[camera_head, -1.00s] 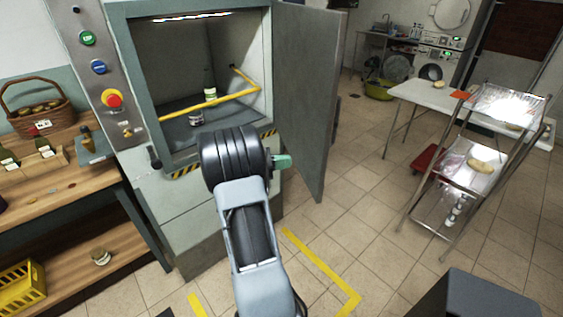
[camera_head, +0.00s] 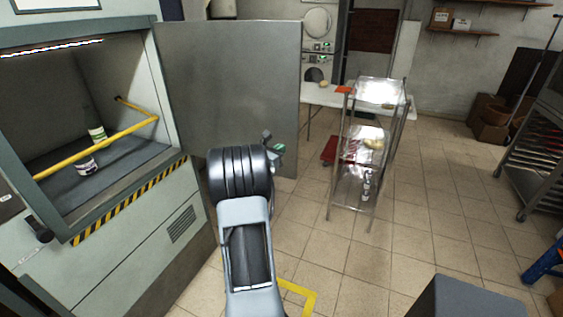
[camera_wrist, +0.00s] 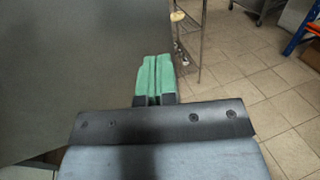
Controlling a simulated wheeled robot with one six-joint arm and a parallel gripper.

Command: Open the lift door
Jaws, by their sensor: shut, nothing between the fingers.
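The grey lift door (camera_head: 230,85) stands swung wide open in the head view, hinged at the right side of the lift opening. The lift (camera_head: 110,215) is a pale cabinet with a lit, open compartment. My gripper (camera_head: 279,149) is shut and empty, in front of the door's lower right part in the head view. In the wrist view its green fingertips (camera_wrist: 154,75) are together beside the door's edge, with the door panel (camera_wrist: 65,75) filling the left. I cannot tell whether the fingers touch the door.
Inside the compartment are a yellow bar (camera_head: 95,147), a white-and-green jar (camera_head: 97,133) and a second jar (camera_head: 86,164). A metal rack cart (camera_head: 350,195) stands beyond the door to the right. Tiled floor (camera_head: 440,210) is free at the right.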

